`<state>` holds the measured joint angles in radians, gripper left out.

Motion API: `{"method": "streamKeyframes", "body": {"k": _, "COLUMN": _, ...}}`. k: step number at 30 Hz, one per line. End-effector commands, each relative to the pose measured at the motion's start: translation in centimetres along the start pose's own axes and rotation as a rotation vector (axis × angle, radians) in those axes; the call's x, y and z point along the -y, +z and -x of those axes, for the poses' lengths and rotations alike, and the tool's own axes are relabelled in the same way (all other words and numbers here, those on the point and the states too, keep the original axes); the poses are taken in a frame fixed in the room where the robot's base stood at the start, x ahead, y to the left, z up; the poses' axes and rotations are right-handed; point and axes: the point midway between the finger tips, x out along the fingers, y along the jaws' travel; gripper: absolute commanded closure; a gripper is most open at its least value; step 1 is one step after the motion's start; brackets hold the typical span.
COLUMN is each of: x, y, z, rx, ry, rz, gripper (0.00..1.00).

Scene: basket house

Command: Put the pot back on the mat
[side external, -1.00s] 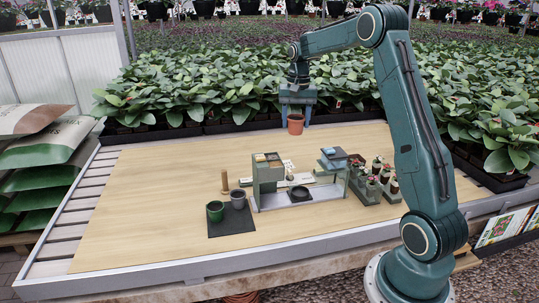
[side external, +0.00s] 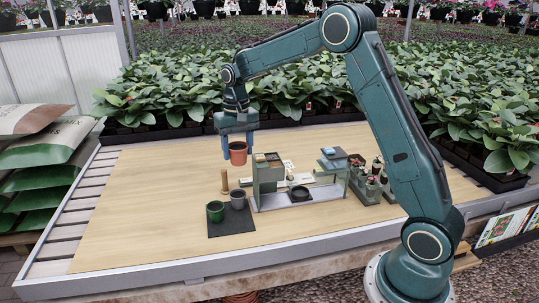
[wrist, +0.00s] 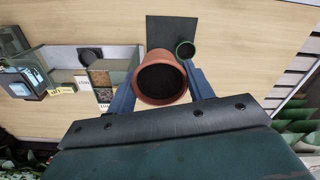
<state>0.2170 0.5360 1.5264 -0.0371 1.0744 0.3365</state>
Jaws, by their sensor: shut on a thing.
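My gripper (side external: 239,150) is shut on a terracotta pot (side external: 238,156) filled with dark soil. It holds the pot upright in the air, behind and above the mat. The wrist view shows the pot (wrist: 161,80) between the two blue fingers. The dark mat (side external: 232,226) lies flat on the table at the front left. A green pot (side external: 215,211) and a grey pot (side external: 238,200) stand on it. In the wrist view the mat (wrist: 168,29) is partly hidden by the held pot; the green pot (wrist: 185,49) shows, the grey one does not.
A wooden peg (side external: 225,182) stands behind the mat. A grey-green bench stand (side external: 265,184) with a dark round plate (side external: 300,193) is right of the mat. A rack of small plants (side external: 375,184) is farther right. The table's left side is clear.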

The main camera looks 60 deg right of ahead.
Motion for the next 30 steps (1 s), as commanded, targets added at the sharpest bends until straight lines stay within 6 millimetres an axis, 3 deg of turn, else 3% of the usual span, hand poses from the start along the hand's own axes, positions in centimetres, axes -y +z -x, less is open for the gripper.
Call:
{"method": "streamKeyframes", "body": {"k": 12, "x": -0.3, "y": 0.1, "z": -11.5, "rx": 0.005, "ry": 0.002, "rz": -0.002, "gripper": 0.74}}
{"method": "streamKeyframes", "body": {"k": 15, "x": -0.3, "y": 0.1, "z": -13.5, "rx": 0.004, "ry": 0.002, "rz": -0.002, "gripper": 0.74}}
{"method": "streamKeyframes", "body": {"k": 21, "x": -0.3, "y": 0.0, "z": -15.6, "rx": 0.000, "ry": 0.001, "rz": -0.002, "gripper": 0.74}}
{"method": "streamKeyframes", "body": {"k": 30, "x": -0.3, "y": -0.1, "z": -16.1, "rx": -0.001, "ry": 0.000, "rz": -0.002, "gripper": 0.74}}
